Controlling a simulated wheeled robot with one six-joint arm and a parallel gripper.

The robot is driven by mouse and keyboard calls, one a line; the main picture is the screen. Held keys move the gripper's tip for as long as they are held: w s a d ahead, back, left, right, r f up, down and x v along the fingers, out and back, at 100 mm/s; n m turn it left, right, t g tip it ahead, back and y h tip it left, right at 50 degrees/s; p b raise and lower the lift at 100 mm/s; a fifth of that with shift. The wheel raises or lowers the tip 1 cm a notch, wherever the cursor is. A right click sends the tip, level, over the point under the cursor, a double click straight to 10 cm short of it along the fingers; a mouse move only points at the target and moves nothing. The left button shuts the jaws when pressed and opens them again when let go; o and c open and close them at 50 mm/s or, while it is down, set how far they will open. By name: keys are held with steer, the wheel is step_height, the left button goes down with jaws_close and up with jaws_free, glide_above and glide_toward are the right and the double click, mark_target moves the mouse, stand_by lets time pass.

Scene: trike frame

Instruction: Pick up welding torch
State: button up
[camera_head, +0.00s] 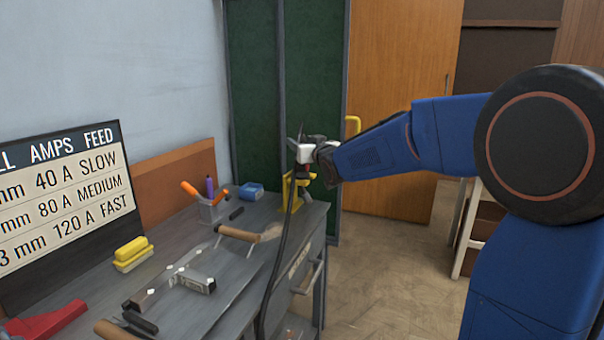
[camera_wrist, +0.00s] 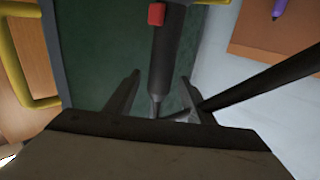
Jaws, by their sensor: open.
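The welding torch shows in the wrist view as a dark cylinder (camera_wrist: 166,50) with a red button. It narrows toward the bottom of that picture and lies between the two fingers of my gripper (camera_wrist: 160,76). Gaps show on both sides of it, so the fingers are open around it and not closed on it. In the head view my gripper (camera_head: 303,143) is at the yellow stand (camera_head: 288,190) at the bench's far end. There the torch is mostly hidden by the gripper. A black cable (camera_head: 277,262) hangs down from that spot.
The grey bench (camera_head: 235,262) holds a metal frame part (camera_head: 175,280), a wooden-handled tool (camera_head: 240,234), a yellow block (camera_head: 131,252), a cup of tools (camera_head: 208,208) and a blue box (camera_head: 251,191). A sign board (camera_head: 60,205) stands left. Floor right of the bench is clear.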

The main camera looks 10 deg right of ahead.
steer(key=shift+w+a+f, duration=0.1)
steer(key=shift+w+a, duration=0.05)
steer(key=shift+w, duration=1)
steer(key=shift+w+a, duration=0.15)
steer(key=shift+w, duration=1)
steer(key=c, duration=1.2)
steer(key=shift+o, duration=0.2)
